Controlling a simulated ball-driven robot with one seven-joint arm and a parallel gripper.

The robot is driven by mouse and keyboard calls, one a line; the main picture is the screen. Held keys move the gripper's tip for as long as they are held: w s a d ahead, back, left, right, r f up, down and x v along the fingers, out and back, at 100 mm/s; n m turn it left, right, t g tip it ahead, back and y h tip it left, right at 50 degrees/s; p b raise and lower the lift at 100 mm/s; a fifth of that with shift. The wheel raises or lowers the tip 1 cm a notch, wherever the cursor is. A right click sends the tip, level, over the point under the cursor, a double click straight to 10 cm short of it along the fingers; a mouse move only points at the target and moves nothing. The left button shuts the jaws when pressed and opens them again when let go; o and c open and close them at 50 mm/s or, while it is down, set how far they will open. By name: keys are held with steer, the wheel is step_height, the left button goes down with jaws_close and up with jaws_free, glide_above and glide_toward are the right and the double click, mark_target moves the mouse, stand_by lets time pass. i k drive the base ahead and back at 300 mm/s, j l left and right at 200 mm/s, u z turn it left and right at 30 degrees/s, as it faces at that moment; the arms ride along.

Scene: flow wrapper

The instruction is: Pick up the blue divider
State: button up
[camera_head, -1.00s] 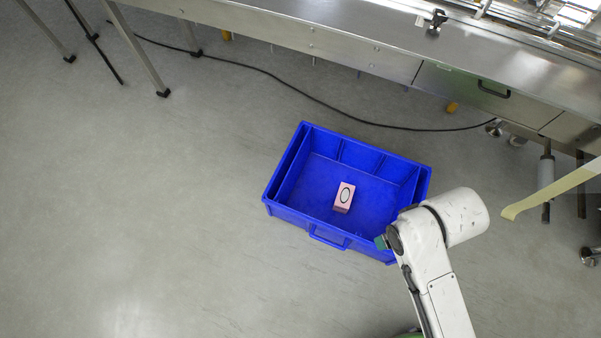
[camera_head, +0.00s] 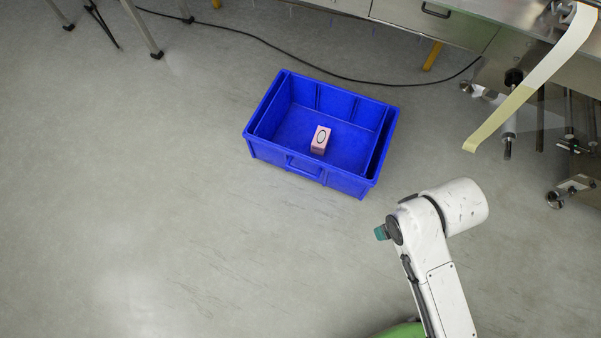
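A blue bin (camera_head: 273,153) stands on the floor near the middle of the camera_head view, with ribbed inner walls and a handle on its front side. I cannot tell a separate blue divider apart from the bin; the inner panel (camera_head: 378,140) near its right end may be one. My white arm is at the lower right, apart from the bin. My gripper does not show; only the arm links and a small teal part are visible.
A steel machine (camera_head: 470,25) with a drawer handle runs along the top right. A pale yellow strip (camera_head: 530,85) hangs from it. A black cable (camera_head: 300,65) lies on the floor behind the bin. The floor (camera_head: 150,210) left and front of the bin is clear.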

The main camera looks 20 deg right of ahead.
mark_target(268, 126)
steer(key=i+j, duration=0.25)
steer(key=i, duration=0.25)
steer(key=i+j, duration=0.3)
steer(key=i, duration=0.15)
steer(key=i+j+u, duration=0.1)
steer(key=i+j, duration=0.15)
steer(key=i, duration=0.25)
steer(key=i+j, duration=0.25)
steer(key=i, duration=0.25)
steer(key=i+j, duration=0.2)
steer(key=i, duration=0.3)
steer(key=j+u, duration=0.05)
